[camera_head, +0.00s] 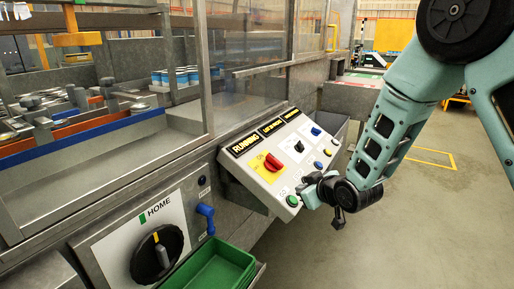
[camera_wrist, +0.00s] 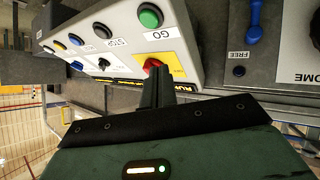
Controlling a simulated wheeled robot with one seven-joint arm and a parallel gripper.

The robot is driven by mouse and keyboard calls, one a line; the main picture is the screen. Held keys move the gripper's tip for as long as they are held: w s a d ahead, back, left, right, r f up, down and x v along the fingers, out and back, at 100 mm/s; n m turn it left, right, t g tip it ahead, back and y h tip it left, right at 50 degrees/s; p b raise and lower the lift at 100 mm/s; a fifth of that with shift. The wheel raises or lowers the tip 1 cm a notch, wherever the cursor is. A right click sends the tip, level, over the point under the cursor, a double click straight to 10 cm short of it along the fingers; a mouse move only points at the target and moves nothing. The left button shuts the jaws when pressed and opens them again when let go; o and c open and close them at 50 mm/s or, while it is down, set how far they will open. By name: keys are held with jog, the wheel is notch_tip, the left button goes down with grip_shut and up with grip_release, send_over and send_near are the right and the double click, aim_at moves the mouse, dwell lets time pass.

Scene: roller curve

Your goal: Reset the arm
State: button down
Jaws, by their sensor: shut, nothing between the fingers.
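My arm, teal and black, reaches in from the right in the head view. My gripper (camera_head: 308,190) is shut and empty, beside the lower right edge of the sloped control panel (camera_head: 238,180), close to the green button (camera_head: 292,201). I cannot tell whether it touches the panel. In the wrist view the closed fingers (camera_wrist: 158,72) overlap part of the red knob (camera_wrist: 152,63) on its yellow plate. The green GO button (camera_wrist: 150,16) lies beyond them, uncovered.
The panel has lit yellow labels, one reading RUNNING (camera_head: 246,145). Left are a HOME dial (camera_head: 153,257), a blue lever (camera_head: 206,217) and a green tray (camera_head: 214,273). A clear guard (camera_head: 247,100) stands behind the panel. Open floor (camera_head: 420,235) lies right.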

jog(key=s+a+r+g+h, duration=0.1)
jog(key=s+r+g, duration=0.2)
jog(key=s, duration=0.9)
jog(key=s+a+r+g+h+p, duration=0.1)
jog(key=s+r+g, duration=0.3)
jog(key=s, duration=0.9)
jog(key=s+a+r+g+h+p, duration=0.1)
jog(key=s+r+g, duration=0.2)
jog(key=s, duration=0.9)
jog(key=shift+s+a+r+g, duration=0.15)
jog(key=shift+a+g, duration=0.25)
jog(key=shift+g, duration=0.1)
